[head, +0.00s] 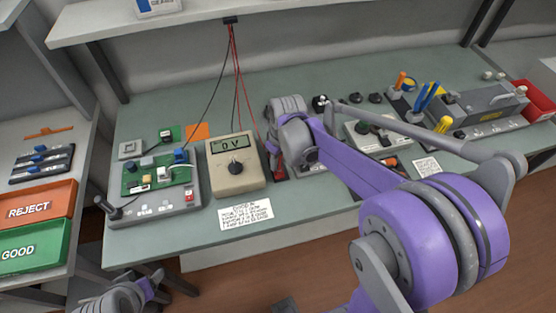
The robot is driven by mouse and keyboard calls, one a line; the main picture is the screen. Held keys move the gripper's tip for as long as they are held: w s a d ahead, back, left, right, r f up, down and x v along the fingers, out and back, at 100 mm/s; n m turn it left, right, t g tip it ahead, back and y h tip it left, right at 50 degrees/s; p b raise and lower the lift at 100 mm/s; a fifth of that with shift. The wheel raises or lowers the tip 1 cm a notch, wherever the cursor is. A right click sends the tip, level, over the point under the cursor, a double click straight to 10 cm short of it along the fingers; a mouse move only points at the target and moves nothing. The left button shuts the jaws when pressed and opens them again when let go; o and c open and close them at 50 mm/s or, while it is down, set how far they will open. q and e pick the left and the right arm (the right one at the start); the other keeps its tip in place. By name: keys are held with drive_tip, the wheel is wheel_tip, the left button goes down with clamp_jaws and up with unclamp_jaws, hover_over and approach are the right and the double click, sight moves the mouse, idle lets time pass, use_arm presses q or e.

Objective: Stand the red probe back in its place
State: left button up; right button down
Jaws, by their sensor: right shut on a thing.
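A yellow-beige meter (235,163) reading about 0 V stands on the bench. Red leads (235,70) hang from a clip under the shelf and run down beside the meter toward my right gripper. My right gripper (276,158) is just right of the meter, low over the bench, mostly hidden by its own wrist. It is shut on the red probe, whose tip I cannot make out. Red shows just below the fingers, but I cannot tell probe from holder there. A black lead (208,105) runs to the circuit board (160,176). Only part of my left arm shows at bottom left.
The board sits in a grey fixture (185,207) left of the meter. A printed card (246,214) lies in front. A grey machine (484,108), pens and a red bin (540,98) are at right. REJECT (34,206) and GOOD (36,246) bins stand at left.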

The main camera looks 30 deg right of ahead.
drive_tip(key=shift+f, duration=0.45)
drive_tip(key=c, duration=0.6)
unclamp_jaws()
drive_tip(key=r, duration=0.7)
drive_tip(key=s+r, duration=0.1)
drive_tip(key=r, duration=0.3)
drive_tip(key=shift+s+d, duration=0.1)
drive_tip(key=shift+d, duration=0.05)
drive_tip(key=shift+f, duration=0.1)
